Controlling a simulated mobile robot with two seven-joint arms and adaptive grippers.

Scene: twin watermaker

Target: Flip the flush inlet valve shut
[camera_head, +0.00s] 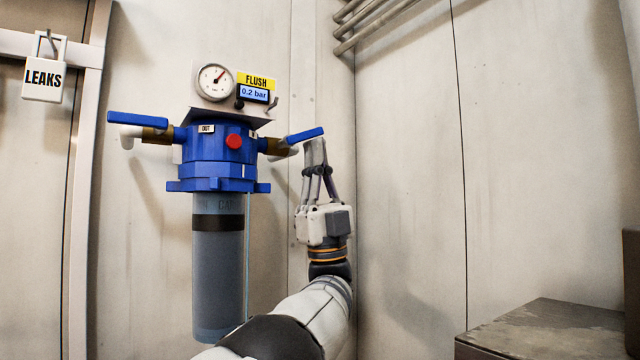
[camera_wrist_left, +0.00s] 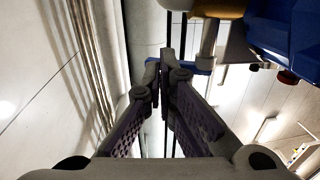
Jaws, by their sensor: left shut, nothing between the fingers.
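The flush filter housing (camera_head: 220,150) has a blue head on a clear cylinder (camera_head: 218,280). A blue lever, the right-hand valve handle (camera_head: 305,134), points outward to the right, tilted slightly up, over a brass valve body (camera_head: 275,147). The opposite handle (camera_head: 137,119), on the side labelled OUT, points left. My left gripper (camera_head: 315,150) is shut and empty, pointing up just below the right handle's outer end. In the left wrist view, the closed fingertips (camera_wrist_left: 164,78) overlap the blue handle (camera_wrist_left: 190,66); I cannot tell whether they touch it. My right gripper is not in view.
A gauge (camera_head: 215,82) and a FLUSH display (camera_head: 254,95) reading 0.2 bar sit above the housing. A LEAKS tag (camera_head: 44,80) hangs at left. Pipes (camera_head: 365,22) run along the upper wall. A dark box (camera_head: 545,330) stands lower right. Space right of the gripper is clear.

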